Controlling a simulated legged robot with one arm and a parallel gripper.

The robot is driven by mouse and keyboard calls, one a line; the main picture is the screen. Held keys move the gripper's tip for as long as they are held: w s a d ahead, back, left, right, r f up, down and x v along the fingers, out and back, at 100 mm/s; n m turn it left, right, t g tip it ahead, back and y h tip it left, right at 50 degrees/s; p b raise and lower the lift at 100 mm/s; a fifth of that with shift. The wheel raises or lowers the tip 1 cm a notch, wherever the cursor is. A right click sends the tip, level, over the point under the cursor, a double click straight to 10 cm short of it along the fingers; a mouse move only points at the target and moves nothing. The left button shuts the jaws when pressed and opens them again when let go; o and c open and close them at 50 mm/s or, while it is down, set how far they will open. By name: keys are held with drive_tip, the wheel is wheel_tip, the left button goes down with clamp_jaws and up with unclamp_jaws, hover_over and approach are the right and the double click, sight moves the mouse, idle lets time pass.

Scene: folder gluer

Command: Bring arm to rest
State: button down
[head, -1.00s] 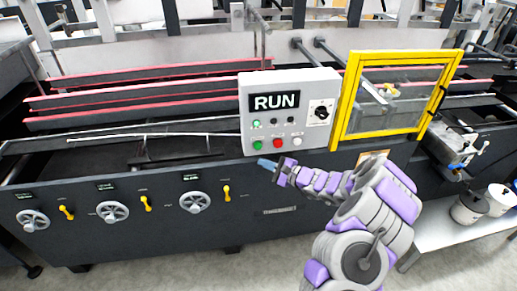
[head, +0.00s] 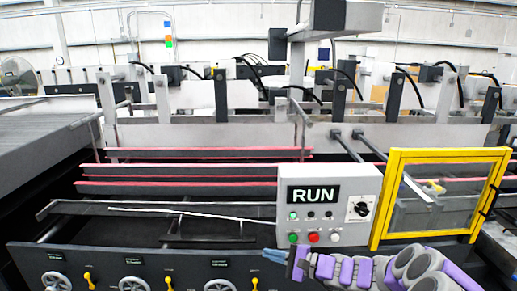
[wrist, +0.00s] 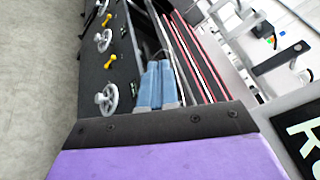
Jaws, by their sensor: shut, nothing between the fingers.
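My gripper (head: 275,256) is in front of the machine, just below and left of the control box (head: 326,238). Its blue fingers are shut with nothing between them, and they also show side by side in the wrist view (wrist: 157,84). My purple and grey arm reaches in from the lower right of the head view, its lower part cut off by the frame edge. The box shows a RUN display, a lit green lamp, green, red and white buttons and a black rotary knob. The fingers appear apart from the box and its buttons.
A yellow-framed clear guard (head: 440,200) stands right of the control box. Handwheels (head: 131,284) and yellow levers (head: 168,284) line the machine's front panel at the left. Red-edged rails (head: 190,170) run behind. Bare floor (wrist: 40,90) shows in the wrist view.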

drive_tip(key=s+a+r+n+g, duration=0.6)
drive_tip(key=s+a, duration=0.2)
drive_tip(key=s, duration=0.3)
drive_tip(key=s+a+r+n+g+h, duration=0.1)
drive_tip(key=s+n+g+h, duration=0.3)
drive_tip(key=s, duration=1)
drive_tip(key=s+d+f+n+h, duration=0.2)
drive_tip(key=s+d+h, duration=0.9)
drive_tip(key=s+d, duration=0.7)
drive_tip(key=shift+s+f+t, duration=0.3)
drive_tip(key=shift+s, duration=0.5)
